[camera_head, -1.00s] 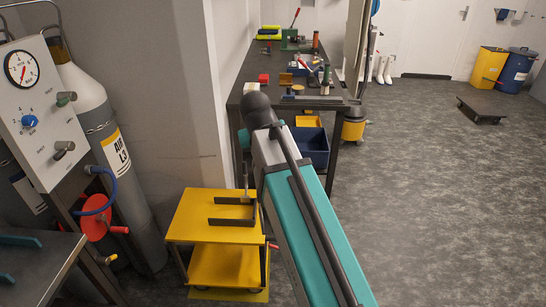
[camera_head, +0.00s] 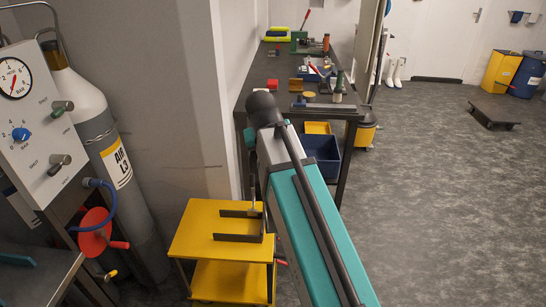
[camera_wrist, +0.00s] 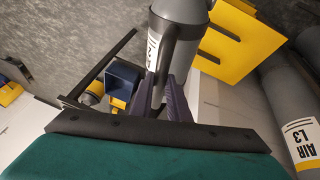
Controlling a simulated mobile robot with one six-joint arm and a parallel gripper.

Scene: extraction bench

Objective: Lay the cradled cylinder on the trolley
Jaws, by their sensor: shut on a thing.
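The cylinder is grey with a dark neck band and a white label; it shows in the wrist view (camera_wrist: 178,48). My gripper (camera_wrist: 160,92) is shut on it, with dark fingers on either side of its lower part. The trolley (camera_head: 195,238) is yellow with an upper and a lower deck and stands below and left of my arm in the head view. Dark bars forming a fork-like cradle (camera_head: 236,238) lie on its upper deck, empty. The trolley also shows in the wrist view (camera_wrist: 250,48), beside the cylinder.
A large gas cylinder labelled AIR L3 (camera_head: 118,165) and a gauge panel (camera_head: 30,130) stand at the left, near the trolley. A dark workbench (camera_head: 262,92) with tools is behind, with a blue bin (camera_head: 322,158) below.

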